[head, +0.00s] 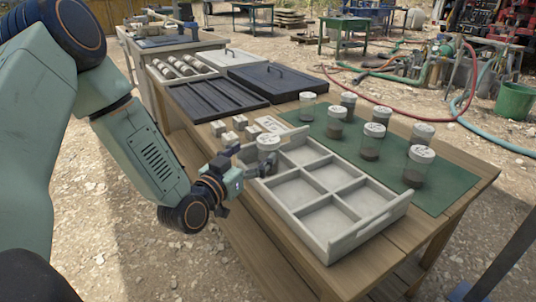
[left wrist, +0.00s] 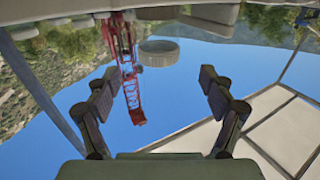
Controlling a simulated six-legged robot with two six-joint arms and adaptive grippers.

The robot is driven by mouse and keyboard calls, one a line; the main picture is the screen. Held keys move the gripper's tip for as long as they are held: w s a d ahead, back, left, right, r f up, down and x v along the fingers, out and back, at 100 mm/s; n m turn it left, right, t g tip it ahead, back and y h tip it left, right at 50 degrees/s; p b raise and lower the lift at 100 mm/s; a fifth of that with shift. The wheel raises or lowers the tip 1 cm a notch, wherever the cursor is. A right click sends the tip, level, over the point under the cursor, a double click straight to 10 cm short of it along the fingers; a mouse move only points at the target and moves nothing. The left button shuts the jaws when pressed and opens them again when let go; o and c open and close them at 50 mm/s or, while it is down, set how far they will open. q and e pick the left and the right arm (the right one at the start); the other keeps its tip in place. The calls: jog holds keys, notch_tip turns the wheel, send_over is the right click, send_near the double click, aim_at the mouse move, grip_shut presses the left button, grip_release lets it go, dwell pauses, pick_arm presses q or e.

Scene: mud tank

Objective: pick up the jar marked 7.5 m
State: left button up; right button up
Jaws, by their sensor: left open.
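Several clear jars with white lids and dark contents stand on a green mat (head: 455,190) at the right of the table. One more white-lidded jar (head: 268,144) is at the far left corner of a pale, divided tray (head: 345,243). Its marking, like those on the other lids, is too small to read, so I cannot tell which is 7.5 m. My left gripper (head: 247,165) is open beside this jar, at its left. In the left wrist view, the two fingers (left wrist: 160,80) are spread apart, with a pale round lid (left wrist: 158,53) beyond the tips and between them.
Small pale blocks (head: 229,139) lie behind the gripper. A dark slotted tray (head: 215,98) and a dark lidded case (head: 275,80) stand farther back. The tray's near compartments look empty. A green bucket (head: 515,101) and hoses lie on the ground beyond.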

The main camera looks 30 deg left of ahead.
aim_at(262, 145)
pick_arm(q)
jog(key=shift+w+d, duration=0.2)
jog(key=shift+w, duration=0.2)
jog(key=w+b, duration=0.1)
jog(key=w, duration=0.2)
jog(key=w+b, duration=0.2)
jog(key=w, duration=0.1)
jog(key=shift+d+r, duration=0.1)
jog(key=shift+d, duration=0.1)
jog(key=shift+w, duration=0.35)
jog(key=shift+a, duration=0.15)
jog(key=shift+r, duration=0.1)
jog(key=c, duration=0.7)
grip_shut()
